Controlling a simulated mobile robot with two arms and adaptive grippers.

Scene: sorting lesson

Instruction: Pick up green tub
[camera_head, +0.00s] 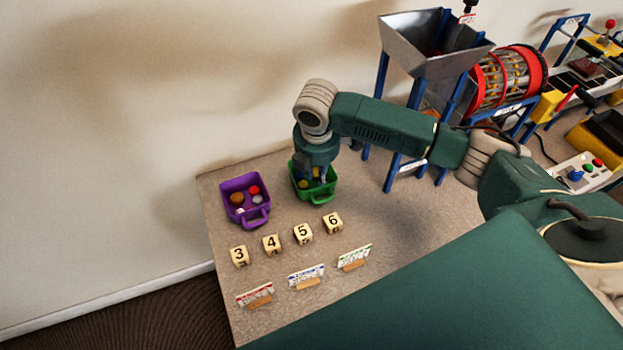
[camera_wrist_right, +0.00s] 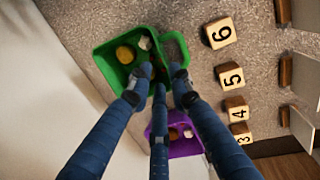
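The green tub (camera_head: 318,193) stands on the table, to the right of a purple tub (camera_head: 245,201). My right gripper (camera_head: 314,174) points down at the green tub, partly covering its inside. Yellow and pale round items lie inside this tub. My left gripper is not in view.
Number blocks (camera_head: 271,244) stand in a row in front of the tubs, with small label cards (camera_head: 306,276) nearer. A metal hopper (camera_head: 430,62) on a blue frame stands to the right, beside a red drum (camera_head: 508,78). A wall rises behind the table.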

